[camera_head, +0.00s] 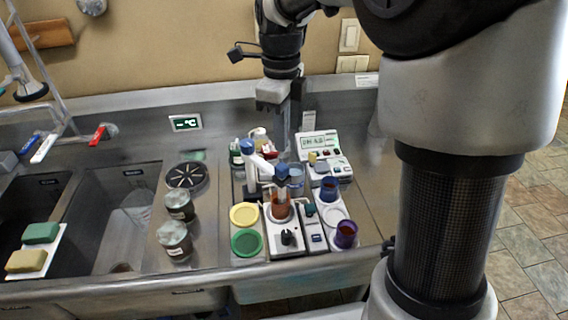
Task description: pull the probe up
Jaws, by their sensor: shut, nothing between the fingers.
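The probe (282,171) shows a dark blue head above a beaker of amber liquid (281,206). The beaker stands on a white stirrer with a black knob (287,237). The probe's lower part is hard to make out in the beaker. My gripper (284,143) points down behind and above the probe in the picture. It is shut and empty, and looks apart from the probe. Its fingertips are small and partly blurred against the steel.
A meter (320,143) stands at the back right, with several cups before it, including a purple one (345,234). Yellow (244,215) and green (246,242) discs lie left of the stirrer. Two jars (180,205) stand farther left beside the sink basin (119,214).

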